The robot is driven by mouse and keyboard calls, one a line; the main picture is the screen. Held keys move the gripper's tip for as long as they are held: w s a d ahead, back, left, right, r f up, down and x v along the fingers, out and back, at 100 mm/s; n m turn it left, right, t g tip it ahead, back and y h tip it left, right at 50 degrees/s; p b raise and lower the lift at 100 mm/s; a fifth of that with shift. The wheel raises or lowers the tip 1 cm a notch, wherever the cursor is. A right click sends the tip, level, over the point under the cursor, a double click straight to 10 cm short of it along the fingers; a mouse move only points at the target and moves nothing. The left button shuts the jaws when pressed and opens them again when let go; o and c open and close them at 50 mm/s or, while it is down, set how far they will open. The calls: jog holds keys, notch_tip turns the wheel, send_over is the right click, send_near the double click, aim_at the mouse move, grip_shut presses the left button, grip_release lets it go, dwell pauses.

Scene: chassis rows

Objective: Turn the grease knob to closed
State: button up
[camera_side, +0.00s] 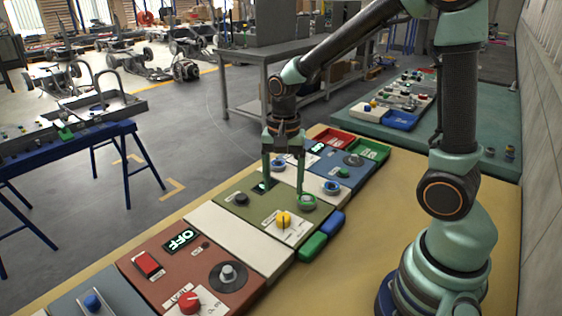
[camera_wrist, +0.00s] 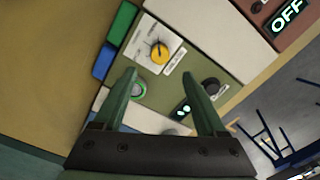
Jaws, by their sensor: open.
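A yellow knob (camera_side: 284,219) sits on a white dial plate on the olive-green panel (camera_side: 228,214). In the wrist view the yellow knob (camera_wrist: 158,51) shows a dark pointer line and lies just beyond my fingertips. The labels are too small to read, so I cannot tell for sure which knob is the grease knob. A red knob (camera_side: 188,303) with its own white plate is on the red-brown panel. My gripper (camera_side: 283,187) is open and empty over the olive panel, its fingers pointing down; in the wrist view its fingertips (camera_wrist: 159,75) straddle bare panel, apart from the yellow knob.
Close to my fingers are a green round button (camera_wrist: 138,89), a black knob (camera_wrist: 210,86) and a small lit display (camera_wrist: 184,110). A green block (camera_side: 313,247) and a blue block (camera_side: 333,223) sit at the panel's edge. An OFF display (camera_side: 181,239) is on the red-brown panel.

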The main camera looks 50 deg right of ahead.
aim_at(283, 216)
notch_tip(283, 216, down, 9)
jog(key=shift+r, duration=0.1)
dwell(0.4)
grip_shut()
